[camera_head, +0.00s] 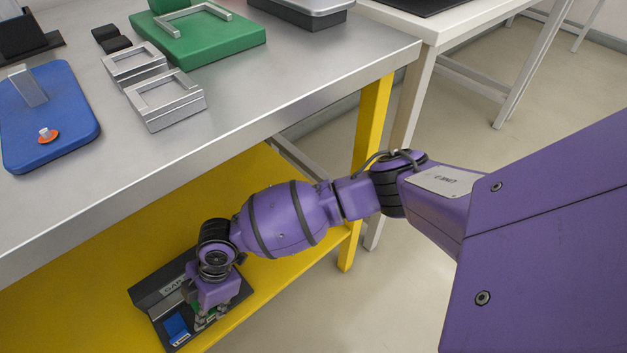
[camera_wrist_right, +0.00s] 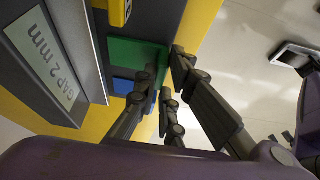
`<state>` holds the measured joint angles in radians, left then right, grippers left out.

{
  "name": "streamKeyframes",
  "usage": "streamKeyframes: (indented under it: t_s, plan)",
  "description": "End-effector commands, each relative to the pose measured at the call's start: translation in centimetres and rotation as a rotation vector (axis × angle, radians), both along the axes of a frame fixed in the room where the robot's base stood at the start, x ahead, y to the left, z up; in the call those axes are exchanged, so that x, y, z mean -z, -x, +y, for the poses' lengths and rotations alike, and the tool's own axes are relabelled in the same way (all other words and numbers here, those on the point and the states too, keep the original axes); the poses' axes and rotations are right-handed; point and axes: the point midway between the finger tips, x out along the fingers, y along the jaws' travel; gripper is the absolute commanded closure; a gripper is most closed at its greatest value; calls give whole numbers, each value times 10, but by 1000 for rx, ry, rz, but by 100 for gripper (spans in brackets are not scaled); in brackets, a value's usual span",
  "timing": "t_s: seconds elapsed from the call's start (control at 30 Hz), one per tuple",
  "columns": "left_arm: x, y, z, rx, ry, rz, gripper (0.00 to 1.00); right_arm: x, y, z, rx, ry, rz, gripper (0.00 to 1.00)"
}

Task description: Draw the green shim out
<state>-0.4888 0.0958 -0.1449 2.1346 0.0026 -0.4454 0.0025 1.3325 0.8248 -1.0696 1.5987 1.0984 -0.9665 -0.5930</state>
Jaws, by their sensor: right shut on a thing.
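The green shim (camera_wrist_right: 138,53) shows in the wrist view beside the dark gauge holder. In the head view only a little green (camera_head: 197,308) shows around the fingers. My right gripper (camera_head: 205,316) reaches down over the yellow lower shelf to the holder (camera_head: 150,296). In the wrist view my right gripper (camera_wrist_right: 164,70) is shut on the green shim's outer end, with fingers on both sides. How far the shim sits in the holder cannot be told. My left gripper is not in view.
A blue shim (camera_head: 177,327) sits beside the green one. A yellow piece (camera_wrist_right: 119,11) is on the other side. The holder bears a "GAP 2 mm" label (camera_wrist_right: 43,57). The steel tabletop (camera_head: 250,95) overhangs the yellow shelf (camera_head: 95,290). A yellow leg (camera_head: 371,125) stands behind my arm.

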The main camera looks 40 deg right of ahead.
Motion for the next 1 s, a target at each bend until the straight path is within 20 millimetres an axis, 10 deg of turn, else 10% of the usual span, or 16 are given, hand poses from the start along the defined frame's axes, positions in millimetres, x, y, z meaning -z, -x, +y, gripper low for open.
streamKeyframes:
  t_s: [0.73, 1.0]
  plan:
    - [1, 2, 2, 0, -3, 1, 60, -3, 3, 0, -3, 0, 3, 83]
    - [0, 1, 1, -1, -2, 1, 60, -45, 2, -18, -3, -1, -1, 83]
